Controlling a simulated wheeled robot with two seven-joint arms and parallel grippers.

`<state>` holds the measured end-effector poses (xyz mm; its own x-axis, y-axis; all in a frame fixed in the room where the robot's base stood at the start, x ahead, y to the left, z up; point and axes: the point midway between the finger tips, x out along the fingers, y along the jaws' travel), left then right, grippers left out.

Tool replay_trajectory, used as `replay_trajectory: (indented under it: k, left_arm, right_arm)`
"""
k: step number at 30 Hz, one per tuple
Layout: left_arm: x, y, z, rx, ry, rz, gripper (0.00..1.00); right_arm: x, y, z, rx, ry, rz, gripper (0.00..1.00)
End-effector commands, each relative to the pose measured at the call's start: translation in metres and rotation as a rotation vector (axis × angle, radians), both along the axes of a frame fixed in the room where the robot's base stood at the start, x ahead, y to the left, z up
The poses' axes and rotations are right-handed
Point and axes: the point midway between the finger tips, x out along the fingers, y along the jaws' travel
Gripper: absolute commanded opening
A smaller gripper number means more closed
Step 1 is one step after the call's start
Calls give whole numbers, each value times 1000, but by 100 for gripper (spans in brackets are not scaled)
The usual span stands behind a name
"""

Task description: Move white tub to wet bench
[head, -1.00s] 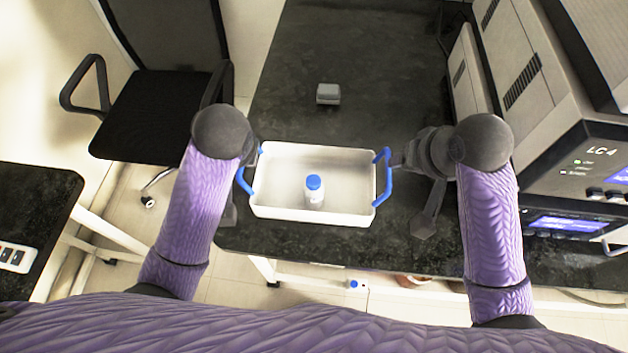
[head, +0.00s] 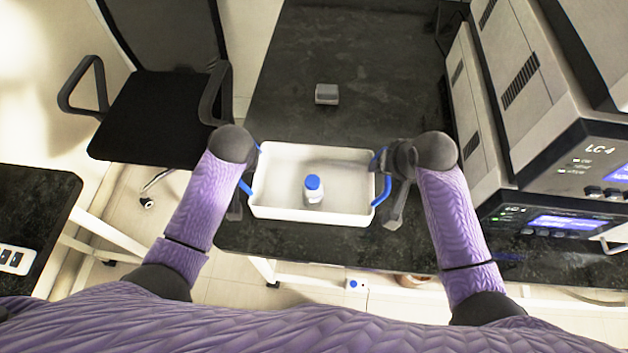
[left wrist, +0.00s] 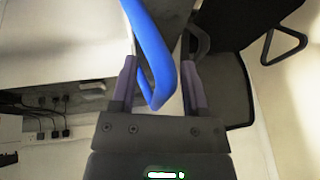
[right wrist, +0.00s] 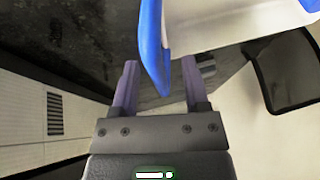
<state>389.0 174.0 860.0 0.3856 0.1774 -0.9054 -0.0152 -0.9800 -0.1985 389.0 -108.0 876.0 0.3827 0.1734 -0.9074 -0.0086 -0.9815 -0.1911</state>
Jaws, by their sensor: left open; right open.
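The white tub (head: 276,213) stands on the dark bench in the head view, with a blue handle at each end. A white bottle with a blue cap (head: 313,189) stands upright inside it. My left gripper (left wrist: 157,85) is open, with the left blue handle (left wrist: 158,60) between its fingers. My right gripper (right wrist: 158,85) is open, with the right blue handle (right wrist: 152,45) between its fingertips. In the head view both grippers are largely hidden by my own wrists.
A small grey box (head: 327,94) lies on the dark bench (head: 370,60) behind the tub. Stacked instruments (head: 560,130) stand on the right. A black chair (head: 155,115) is at the left, and another dark-topped surface (head: 35,205) is at the lower left. The bench behind the tub is mostly clear.

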Motion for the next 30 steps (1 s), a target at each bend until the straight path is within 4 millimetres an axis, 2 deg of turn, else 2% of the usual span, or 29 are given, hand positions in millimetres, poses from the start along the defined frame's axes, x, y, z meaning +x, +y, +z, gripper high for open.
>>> replay_trajectory:
  k: [9,11,15,18,30]
  left_arm:
    - [1,0,-3,0,1,0,58]
    - [1,0,-3,0,1,0,48]
    - [1,0,-3,0,1,0,18]
    - [1,0,-2,0,1,-1,0]
    - [1,0,-2,0,0,-1,0]
  right_arm:
    - [1,1,-2,0,-1,1,59]
    - [1,1,-2,0,-1,1,48]
    - [1,1,-2,0,-1,1,18]
    - [1,1,-2,0,-1,0,0]
    - [1,0,-2,0,-1,1,0]
